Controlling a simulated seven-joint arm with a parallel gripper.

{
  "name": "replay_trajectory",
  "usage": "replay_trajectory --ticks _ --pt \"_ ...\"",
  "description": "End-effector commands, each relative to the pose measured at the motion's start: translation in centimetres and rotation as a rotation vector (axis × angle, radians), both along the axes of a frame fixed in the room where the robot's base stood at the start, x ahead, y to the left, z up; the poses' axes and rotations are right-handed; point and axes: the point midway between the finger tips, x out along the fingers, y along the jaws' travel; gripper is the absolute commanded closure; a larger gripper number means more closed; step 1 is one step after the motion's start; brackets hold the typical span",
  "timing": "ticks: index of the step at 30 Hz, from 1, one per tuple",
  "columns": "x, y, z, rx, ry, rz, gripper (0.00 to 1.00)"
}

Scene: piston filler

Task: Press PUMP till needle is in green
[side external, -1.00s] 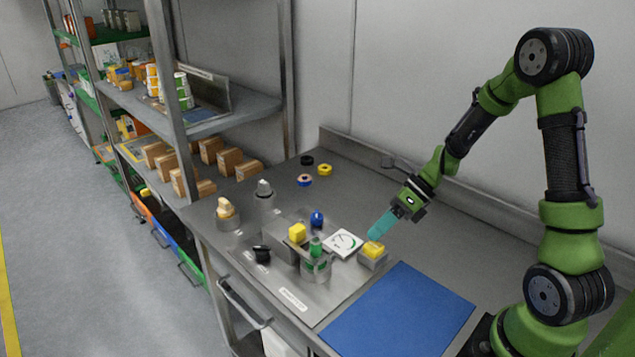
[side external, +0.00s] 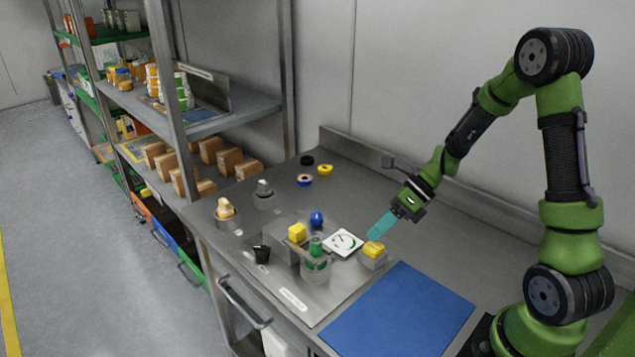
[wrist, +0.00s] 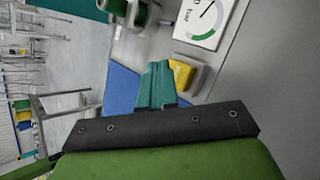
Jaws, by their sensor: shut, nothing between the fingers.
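A yellow button on a grey base (side external: 373,249) stands right of the gauge; no PUMP label is readable on it. It also shows in the wrist view (wrist: 182,73). My gripper (side external: 373,236) has teal fingers, shut and empty, with the tips just above the button in the side view. In the wrist view the fingers (wrist: 157,70) overlap the button's left side; I cannot tell whether they touch. The white gauge (side external: 343,242) has a dark needle and a green arc; it also shows in the wrist view (wrist: 207,18). I cannot read exactly where the needle stands.
A second yellow block (side external: 297,232), a blue-topped part (side external: 317,219) and a green-topped clear vessel (side external: 315,262) stand left of the gauge. Tape rolls (side external: 325,170) lie farther back. A blue mat (side external: 402,312) lies clear in front. Shelves with boxes stand left.

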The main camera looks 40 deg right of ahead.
Motion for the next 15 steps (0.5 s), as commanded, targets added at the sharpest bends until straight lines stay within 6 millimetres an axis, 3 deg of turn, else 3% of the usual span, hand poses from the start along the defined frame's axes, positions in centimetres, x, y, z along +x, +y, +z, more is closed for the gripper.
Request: replay_trajectory --ticks 15 --pt "-0.01 0.01 -0.83 0.001 0.001 0.000 1.00"
